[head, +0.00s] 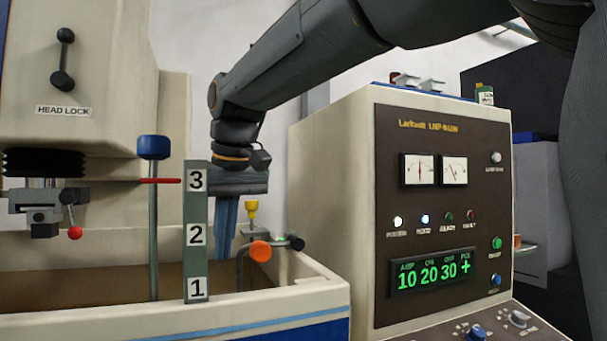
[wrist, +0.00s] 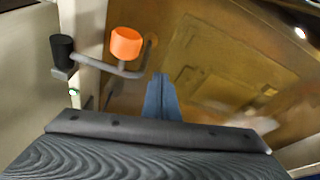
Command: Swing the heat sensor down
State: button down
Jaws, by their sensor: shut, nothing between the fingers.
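A bent grey rod with an orange knob (head: 260,251) and a black end piece (head: 297,243) is at the tank's right rim; I take it as the heat sensor. One part of the rod points down inside the tank. In the wrist view the orange knob (wrist: 126,43) and the black piece (wrist: 62,50) lie left of my fingers, with the rod bending between them. My gripper (head: 226,252) points down over the tank, its blue fingers shut and empty. In the wrist view the fingertips (wrist: 160,78) are close to the rod's right end; whether they touch is unclear.
The tank rim (head: 310,290) runs along the front. A numbered post (head: 196,235) and a blue-capped rod (head: 153,200) stand left of my gripper. A yellow knob (head: 251,208) is close on its right. The control cabinet (head: 330,200) stands to the right.

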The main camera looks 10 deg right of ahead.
jog(key=shift+r, duration=0.1)
dwell(0.3)
jog(key=s+a+r, duration=0.3)
jog(key=a+r, duration=0.4)
jog(key=a, duration=0.2)
jog(key=shift+s+a+r+p, duration=0.2)
jog(key=shift+s+r+p, duration=0.2)
